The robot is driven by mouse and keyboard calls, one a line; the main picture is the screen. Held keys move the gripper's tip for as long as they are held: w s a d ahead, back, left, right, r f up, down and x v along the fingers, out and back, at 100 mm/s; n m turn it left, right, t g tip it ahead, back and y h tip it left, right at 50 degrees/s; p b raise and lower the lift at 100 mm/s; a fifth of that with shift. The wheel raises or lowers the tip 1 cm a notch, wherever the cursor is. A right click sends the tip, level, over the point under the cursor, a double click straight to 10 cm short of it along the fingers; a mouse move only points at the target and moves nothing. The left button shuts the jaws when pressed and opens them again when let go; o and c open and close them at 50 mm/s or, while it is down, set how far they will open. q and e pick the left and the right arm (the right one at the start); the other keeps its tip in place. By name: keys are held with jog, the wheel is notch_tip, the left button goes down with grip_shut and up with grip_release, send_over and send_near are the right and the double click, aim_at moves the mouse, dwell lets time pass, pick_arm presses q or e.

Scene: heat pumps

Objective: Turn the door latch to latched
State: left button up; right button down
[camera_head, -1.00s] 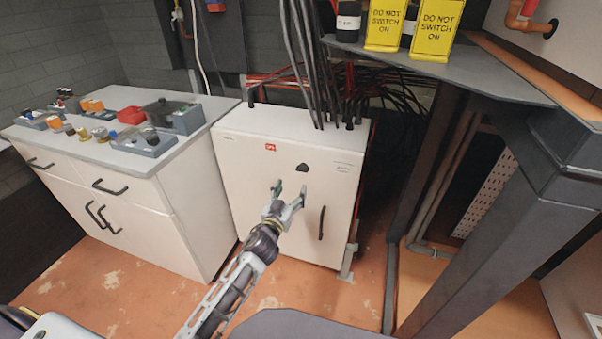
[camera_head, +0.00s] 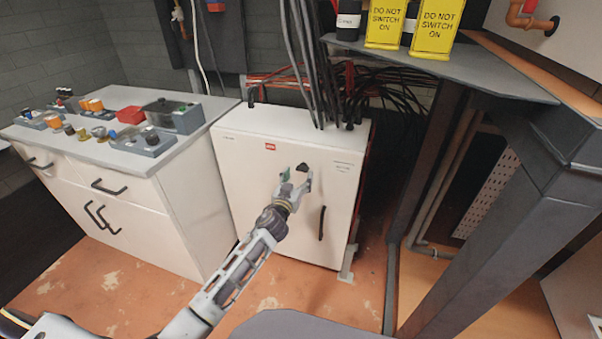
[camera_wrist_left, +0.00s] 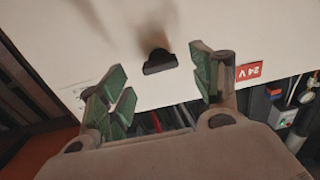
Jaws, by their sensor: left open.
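The door latch (camera_head: 302,167) is a small black knob high on the front of the white cabinet (camera_head: 250,190). My left gripper (camera_head: 296,176) is open in front of the cabinet door, its fingers close around or just before the latch in the head view. In the left wrist view the latch (camera_wrist_left: 160,62) shows as a dark half-round shape on the pale door, ahead of and between the open green-padded fingers (camera_wrist_left: 157,92). The fingers appear apart from it, and nothing is between them. My right gripper is not in view.
A black vertical handle (camera_head: 322,223) sits below the latch on the same door. Black cables (camera_head: 305,60) rise from the cabinet top. A white counter (camera_head: 185,150) with control boxes stands at left. A grey table (camera_head: 480,85) with yellow signs stands at right.

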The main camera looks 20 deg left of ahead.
aim_at(301, 171)
pick_arm(q)
jog(key=shift+w, duration=1.7)
jog(key=c, duration=1)
